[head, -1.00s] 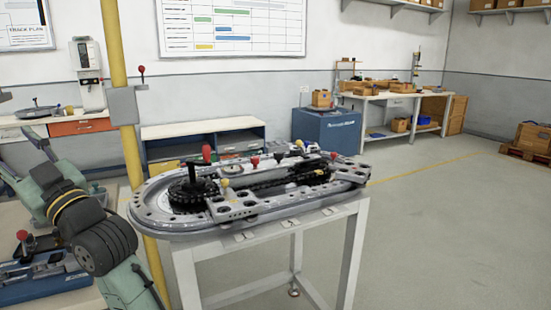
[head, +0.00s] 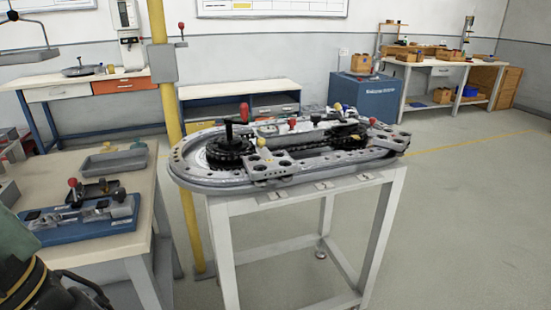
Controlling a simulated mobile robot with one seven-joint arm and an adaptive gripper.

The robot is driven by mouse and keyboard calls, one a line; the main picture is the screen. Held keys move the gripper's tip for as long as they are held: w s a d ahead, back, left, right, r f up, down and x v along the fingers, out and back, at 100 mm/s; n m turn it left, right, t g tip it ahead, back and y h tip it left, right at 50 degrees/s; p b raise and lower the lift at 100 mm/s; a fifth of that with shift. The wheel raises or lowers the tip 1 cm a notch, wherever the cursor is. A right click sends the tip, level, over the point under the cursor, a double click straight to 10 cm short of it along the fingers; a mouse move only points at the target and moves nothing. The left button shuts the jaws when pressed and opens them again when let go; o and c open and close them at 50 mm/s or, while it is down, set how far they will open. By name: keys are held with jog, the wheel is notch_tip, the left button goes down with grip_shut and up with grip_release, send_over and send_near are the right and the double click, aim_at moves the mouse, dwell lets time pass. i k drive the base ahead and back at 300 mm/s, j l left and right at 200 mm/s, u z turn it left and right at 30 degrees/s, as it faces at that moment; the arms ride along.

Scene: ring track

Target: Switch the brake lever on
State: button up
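Several red-knobbed levers show, and I cannot tell by a label which is the brake lever. One red-knobbed lever (head: 181,32) stands upright on the grey box (head: 178,62) on the yellow post. Another red-knobbed lever (head: 244,113) stands on the ring track (head: 205,180), near its left black wheel. A third red-knobbed lever (head: 73,185) stands on a blue base (head: 85,226) on the left table. Part of my arm shows at the lower left corner, apart from all three levers. My gripper is not clearly seen in the frame.
The ring track rests on a white-legged stand (head: 225,240). The left table (head: 35,185) also carries a grey tray (head: 112,162). The yellow post (head: 158,22) rises between table and stand. Open floor (head: 460,240) lies to the right.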

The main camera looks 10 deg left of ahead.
aim_at(336, 106)
jog(key=i+l+z, duration=0.1)
jog(key=i+l, duration=0.3)
jog(key=i+l+z, duration=0.15)
jog(key=i+l, duration=0.25)
jog(key=i, duration=0.15)
